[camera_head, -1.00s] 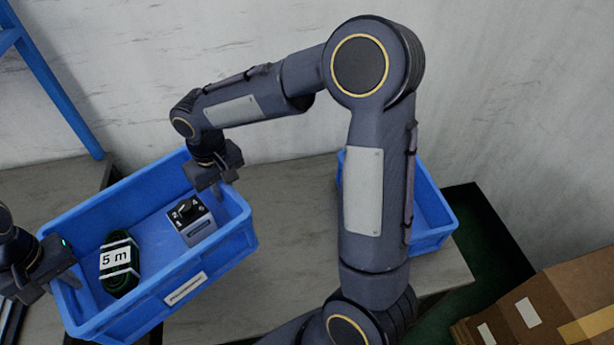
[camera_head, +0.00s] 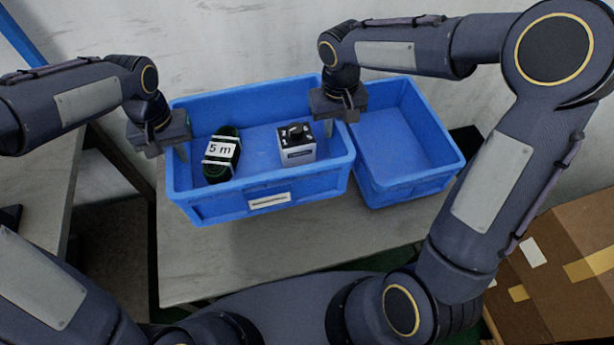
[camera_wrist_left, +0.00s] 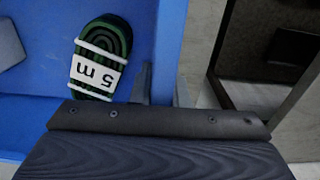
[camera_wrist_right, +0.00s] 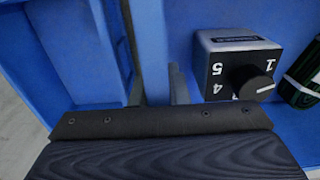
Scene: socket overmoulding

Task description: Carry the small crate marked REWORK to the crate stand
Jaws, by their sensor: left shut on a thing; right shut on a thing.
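A blue crate (camera_head: 220,208) with a white label (camera_head: 269,200) on its front wall hangs between my grippers; the label is too small to read. It holds a dark green coil marked 5 m (camera_head: 221,155) and a grey box with a black dial (camera_head: 296,144). My left gripper (camera_head: 172,150) is shut on the crate's left wall, also seen in the left wrist view (camera_wrist_left: 160,85). My right gripper (camera_head: 338,118) is shut on the right wall, also seen in the right wrist view (camera_wrist_right: 155,85). I cannot tell whether the crate touches the grey top (camera_head: 240,265).
A second, empty blue crate (camera_head: 408,187) stands on the grey top close against the right of the held crate. Cardboard boxes (camera_head: 560,255) are at lower right. A gap separates the grey top from another surface (camera_head: 95,165) at left. The grey top's front is clear.

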